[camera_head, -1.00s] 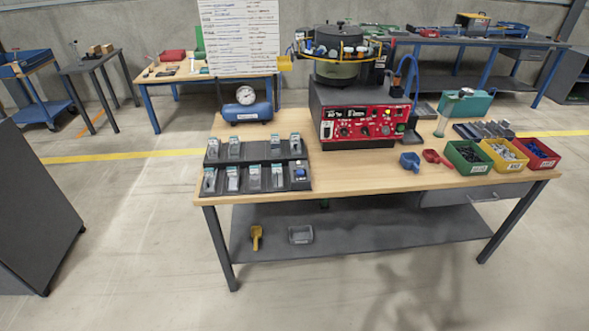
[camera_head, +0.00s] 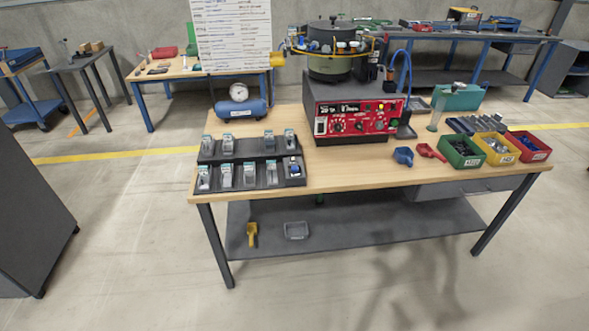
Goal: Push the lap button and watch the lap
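The bowl feeder (camera_head: 330,68) stands on the wooden workbench (camera_head: 350,165), its dark round bowl on top. Its red control panel (camera_head: 355,118) faces me, with a small display, several knobs and coloured buttons. I cannot tell which one is the lap button, as the labels are too small to read. The button caps show green, yellow and red at the panel's upper right. My gripper is not in view.
A black rack (camera_head: 250,170) with several small items sits at the bench's left. Green (camera_head: 459,152), yellow (camera_head: 495,148) and red (camera_head: 528,146) bins stand at the right. Open floor lies in front of the bench.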

